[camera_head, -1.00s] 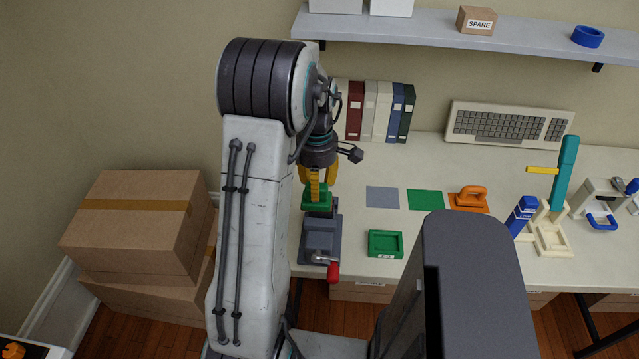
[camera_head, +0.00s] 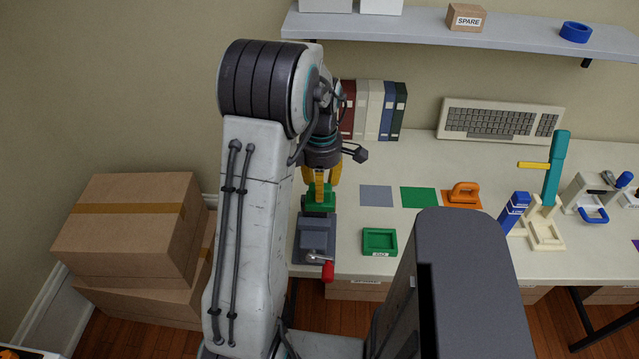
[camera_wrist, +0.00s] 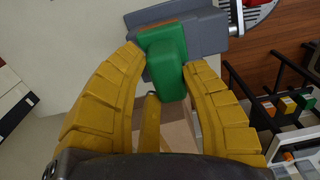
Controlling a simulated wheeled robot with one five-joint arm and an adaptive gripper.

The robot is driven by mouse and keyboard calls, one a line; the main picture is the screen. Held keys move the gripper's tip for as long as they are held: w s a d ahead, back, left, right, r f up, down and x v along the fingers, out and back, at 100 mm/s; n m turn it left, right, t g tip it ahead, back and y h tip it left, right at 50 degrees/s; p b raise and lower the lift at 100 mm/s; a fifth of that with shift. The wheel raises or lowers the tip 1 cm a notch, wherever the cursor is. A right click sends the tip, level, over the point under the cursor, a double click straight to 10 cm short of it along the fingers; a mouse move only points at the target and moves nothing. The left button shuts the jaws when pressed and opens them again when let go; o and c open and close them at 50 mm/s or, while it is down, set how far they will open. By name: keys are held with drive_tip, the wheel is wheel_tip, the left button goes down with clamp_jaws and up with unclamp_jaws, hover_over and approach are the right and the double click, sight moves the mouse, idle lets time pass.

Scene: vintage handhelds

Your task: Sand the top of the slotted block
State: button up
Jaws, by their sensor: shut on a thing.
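My gripper (camera_head: 319,178) points down and is shut on a green sanding block (camera_head: 318,198). In the wrist view the grey vise (camera_wrist: 208,32) lies just beyond the green block. I cannot make out the slotted block; the sanding block or gripper may hide it. Whether the sanding block touches anything below is unclear.
Right of the vise lie a grey sheet (camera_head: 376,195), a bare green sheet (camera_head: 419,197) and an orange sanding block (camera_head: 463,192). A green tray (camera_head: 380,241) stands near the front edge. Binders (camera_head: 371,110) and a keyboard (camera_head: 500,120) stand behind. Boxes (camera_head: 130,225) are on the left.

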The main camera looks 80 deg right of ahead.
drive_tip(key=shift+w, duration=0.1)
drive_tip(key=shift+w+a, duration=0.1)
drive_tip(key=shift+w, duration=1)
drive_tip(key=shift+s, duration=0.15)
drive_tip(key=shift+s, duration=1.1)
drive_tip(key=shift+f, duration=0.1)
drive_tip(key=shift+w, duration=0.2)
drive_tip(key=shift+w, duration=1.05)
